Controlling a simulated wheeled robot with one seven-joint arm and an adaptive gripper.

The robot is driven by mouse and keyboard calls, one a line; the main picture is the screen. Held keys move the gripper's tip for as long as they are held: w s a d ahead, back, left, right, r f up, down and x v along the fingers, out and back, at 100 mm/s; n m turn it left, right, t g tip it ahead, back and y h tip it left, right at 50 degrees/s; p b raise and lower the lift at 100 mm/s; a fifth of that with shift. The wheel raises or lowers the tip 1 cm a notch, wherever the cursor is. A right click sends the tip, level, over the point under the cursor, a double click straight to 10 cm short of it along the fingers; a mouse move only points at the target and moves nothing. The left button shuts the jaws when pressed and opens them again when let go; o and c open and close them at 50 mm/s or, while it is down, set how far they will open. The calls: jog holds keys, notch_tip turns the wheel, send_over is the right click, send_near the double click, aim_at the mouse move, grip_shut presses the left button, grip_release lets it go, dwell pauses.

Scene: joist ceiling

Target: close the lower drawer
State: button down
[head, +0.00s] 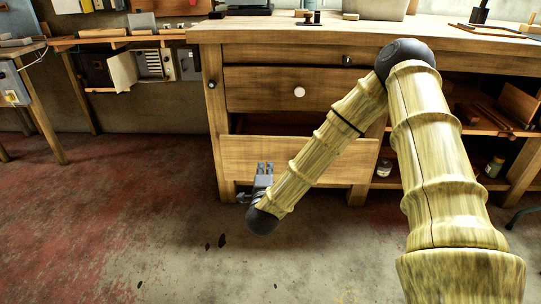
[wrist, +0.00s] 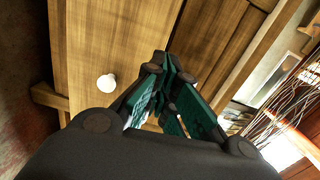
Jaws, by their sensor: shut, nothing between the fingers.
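The lower drawer (head: 330,162) of the wooden workbench is pulled out, with a dark gap showing above its front panel in the head view. My gripper (head: 265,167) is low in front of the left part of this panel; whether it touches is unclear. In the wrist view, my gripper (wrist: 166,62) is shut and empty, its fingertips close together over the wood. A wooden front, seemingly the lower drawer (wrist: 85,45), lies to their left with a white knob (wrist: 106,83). In the head view, my arm covers part of the drawer.
The upper drawer (head: 255,88) looks closed, with a round white knob (head: 299,92). The workbench (head: 290,33) holds several items on top. Open shelves with jars and wood are at right, and a smaller table (head: 35,110) stands at left.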

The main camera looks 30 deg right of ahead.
jog(key=d+m, duration=0.1)
jog(key=b, duration=0.5)
send_near(270, 139)
jog(key=shift+h, duration=0.4)
jog(key=x, duration=0.5)
jog(key=shift+w+f, duration=0.25)
jog(key=shift+w, duration=0.05)
jog(key=shift+x, duration=0.8)
jog(key=shift+r, duration=0.1)
